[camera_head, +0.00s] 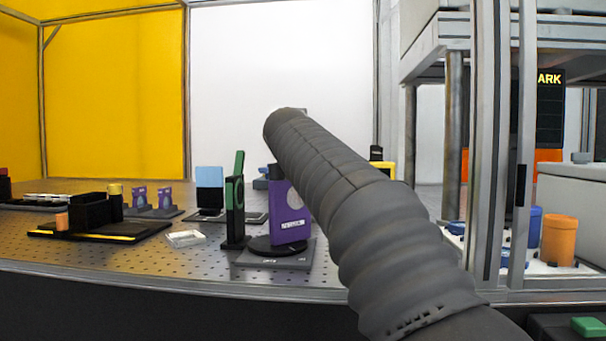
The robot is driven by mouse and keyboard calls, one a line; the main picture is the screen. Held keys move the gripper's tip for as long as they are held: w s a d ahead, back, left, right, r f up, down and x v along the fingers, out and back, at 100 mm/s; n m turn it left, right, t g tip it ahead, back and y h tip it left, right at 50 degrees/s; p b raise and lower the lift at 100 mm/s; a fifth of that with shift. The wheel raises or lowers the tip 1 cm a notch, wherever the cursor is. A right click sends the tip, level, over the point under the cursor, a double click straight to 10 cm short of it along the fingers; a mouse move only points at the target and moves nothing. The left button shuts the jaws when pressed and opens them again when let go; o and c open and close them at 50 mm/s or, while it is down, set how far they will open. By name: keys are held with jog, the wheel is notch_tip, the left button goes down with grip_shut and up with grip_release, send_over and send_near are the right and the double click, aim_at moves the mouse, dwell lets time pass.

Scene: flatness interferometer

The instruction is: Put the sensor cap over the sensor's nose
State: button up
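A purple upright block with a white label (289,205) stands on a round black foot on a grey plate (262,260), left of my arm. A small dark part shows at its upper left; I cannot tell whether this is the sensor's nose. I cannot pick out the sensor or its cap for certain. My arm in its grey ribbed sleeve reaches from the lower right up toward the middle and hides what lies behind it. My gripper is not visible past the sleeve's far end.
The perforated table (190,265) also holds a green-and-black upright mount (236,205), a clear flat box (185,238), a black stand (95,211) and a light-blue panel (209,178). A metal frame post (487,150) and an orange container (559,240) are on the right.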

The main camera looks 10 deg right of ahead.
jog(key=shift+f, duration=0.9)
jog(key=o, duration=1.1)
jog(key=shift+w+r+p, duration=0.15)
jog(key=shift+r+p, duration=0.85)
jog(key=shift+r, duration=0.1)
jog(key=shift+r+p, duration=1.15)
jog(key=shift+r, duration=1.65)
